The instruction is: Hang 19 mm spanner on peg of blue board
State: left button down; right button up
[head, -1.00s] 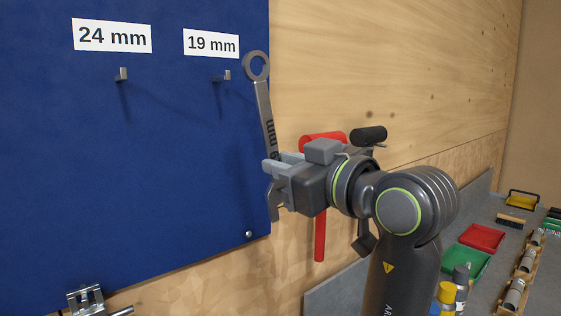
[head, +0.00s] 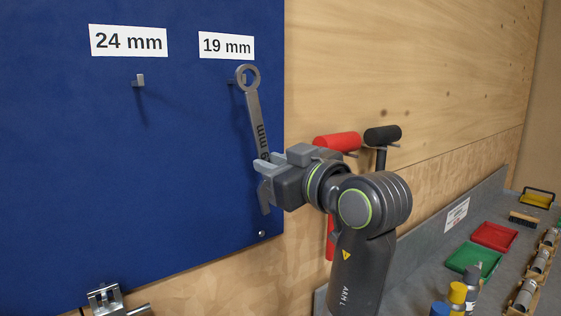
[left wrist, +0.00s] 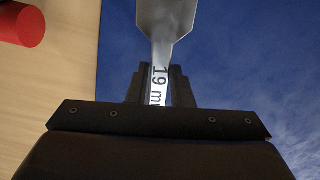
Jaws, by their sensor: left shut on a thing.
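The grey 19 mm spanner (head: 254,112) is upright, ring end up, tilted slightly, in front of the blue board (head: 80,170). My left gripper (head: 262,168) is shut on its lower shank. In the left wrist view the spanner (left wrist: 159,75) shows its "19 m" marking between the jaws (left wrist: 156,88). The ring overlaps the peg (head: 232,81) under the "19 mm" label (head: 226,46) in the head view. I cannot tell whether the peg is through the ring. My right gripper is not in view.
An empty peg (head: 139,80) sits under the "24 mm" label (head: 128,41). A red mallet (head: 338,141) and a black mallet (head: 382,135) hang on the wooden wall right of the board. A bench with trays (head: 494,236) and bottles lies at the lower right.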

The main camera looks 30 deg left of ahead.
pick_arm(q)
jog(key=shift+w+a+f+p, duration=0.15)
jog(key=shift+w+a, duration=0.1)
jog(key=shift+a, duration=0.3)
jog(key=shift+w+a+f+p, duration=0.1)
jog(key=shift+w+a+f, duration=0.1)
jog(key=shift+a, duration=0.35)
jog(key=shift+w+a+f+p, duration=0.15)
jog(key=shift+w+a, duration=0.1)
jog(key=shift+a, duration=0.3)
jog(key=c, duration=1.2)
grip_release()
